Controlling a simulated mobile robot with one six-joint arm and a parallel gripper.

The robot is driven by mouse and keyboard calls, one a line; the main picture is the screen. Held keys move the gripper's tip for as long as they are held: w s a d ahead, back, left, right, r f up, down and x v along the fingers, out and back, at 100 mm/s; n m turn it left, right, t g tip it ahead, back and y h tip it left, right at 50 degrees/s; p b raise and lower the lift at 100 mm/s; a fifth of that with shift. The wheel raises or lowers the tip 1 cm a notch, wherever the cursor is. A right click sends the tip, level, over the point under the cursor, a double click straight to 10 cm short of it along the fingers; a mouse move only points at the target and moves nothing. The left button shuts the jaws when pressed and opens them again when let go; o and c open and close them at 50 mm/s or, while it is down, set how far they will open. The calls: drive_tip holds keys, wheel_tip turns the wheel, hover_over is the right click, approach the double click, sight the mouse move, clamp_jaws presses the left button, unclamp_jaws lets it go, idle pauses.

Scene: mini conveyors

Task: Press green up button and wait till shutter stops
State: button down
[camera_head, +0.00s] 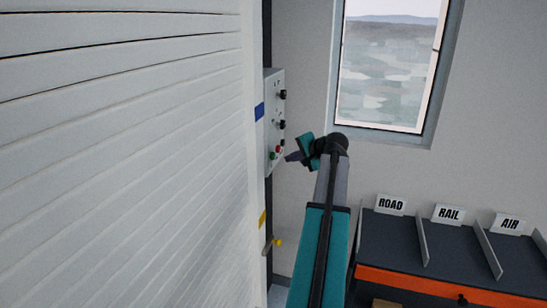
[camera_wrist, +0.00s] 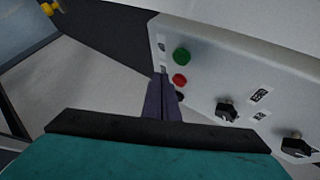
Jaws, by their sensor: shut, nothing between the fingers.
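A grey control panel (camera_head: 275,105) is mounted beside the shutter in the head view. Its green button (camera_head: 271,157) sits low on the panel, close to a red button (camera_head: 277,149). In the wrist view the green button (camera_wrist: 181,56) lies beyond the red button (camera_wrist: 179,80). My gripper (camera_head: 290,158) is shut and empty, with its tips just right of the panel's lower part. In the wrist view the gripper tips (camera_wrist: 160,78) point beside the red button; contact with the panel cannot be told. The white slatted shutter (camera_head: 120,130) fills the left, and its bottom edge is out of view.
Black knobs (camera_wrist: 227,110) stick out of the panel. A yellow-ended lever (camera_head: 278,242) is low on the shutter frame. A dark sorting rack (camera_head: 390,228) with ROAD, RAIL and AIR signs stands at lower right. A window (camera_head: 388,65) is in the back wall.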

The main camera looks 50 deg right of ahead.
sight(273, 156)
drive_tip(key=shift+w+a, duration=0.2)
drive_tip(key=shift+w, duration=0.4)
drive_tip(key=shift+w+a, duration=0.2)
drive_tip(key=shift+w, duration=0.4)
